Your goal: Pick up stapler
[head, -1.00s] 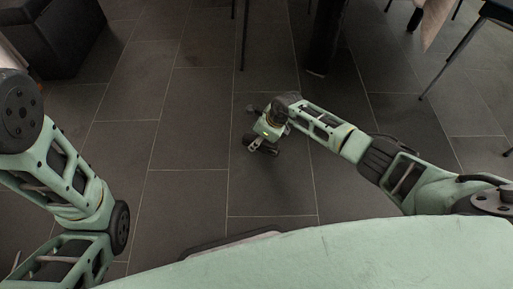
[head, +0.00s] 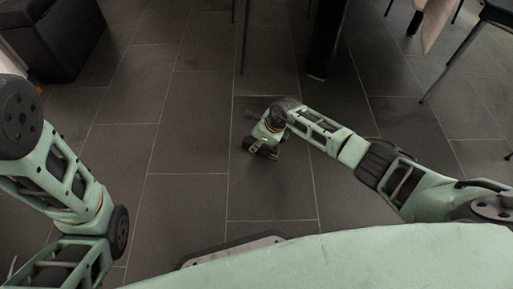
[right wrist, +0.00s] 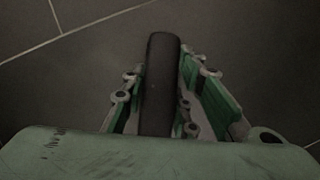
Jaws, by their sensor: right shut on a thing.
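The stapler (right wrist: 161,75) shows in the right wrist view as a long dark bar with a rounded end. It lies between the two green and grey fingers of my right gripper (right wrist: 163,92), which is shut on it. In the head view my right gripper (head: 262,146) is low over the floor near the middle, with a small dark shape at its fingers. The stapler's near end is hidden behind the gripper body in the wrist view. I cannot tell whether it still touches the floor. My left arm is at the left edge; its gripper is out of view.
Dark grey floor tiles (head: 190,130) are clear around my right gripper. A dark table leg (head: 325,40) stands just beyond it. Thin chair legs (head: 455,65) are at the upper right. A black box-like seat (head: 55,40) is at the upper left.

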